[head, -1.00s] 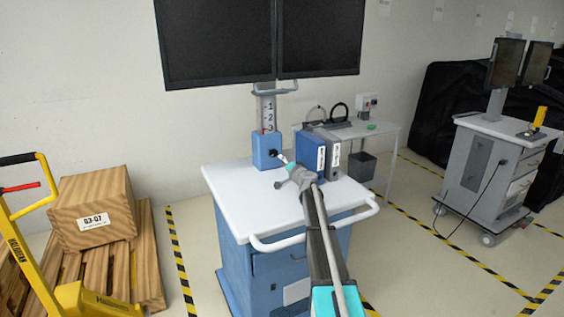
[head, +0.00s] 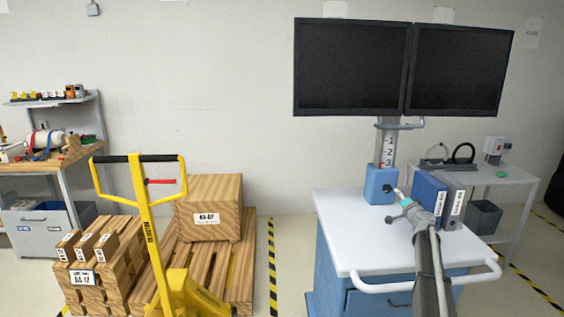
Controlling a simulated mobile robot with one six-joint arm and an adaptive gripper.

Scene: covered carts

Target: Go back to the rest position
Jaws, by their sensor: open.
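My gripper (head: 397,192) is at the end of my arm, which reaches in from the lower right of the head view. It is open, and its fingers are small in the picture. It is over the white top of the blue cart (head: 345,230), close to the blue box (head: 380,184) at the foot of the monitor post. I cannot tell whether it touches the box. Nothing shows between its fingers.
Blue and grey binders (head: 455,209) stand right beside my gripper. Two dark monitors (head: 352,68) rise above the cart. A yellow pallet jack (head: 147,235) and wooden pallet (head: 241,262) are at left. A side table (head: 500,175) stands behind. Striped floor lies between pallet and cart.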

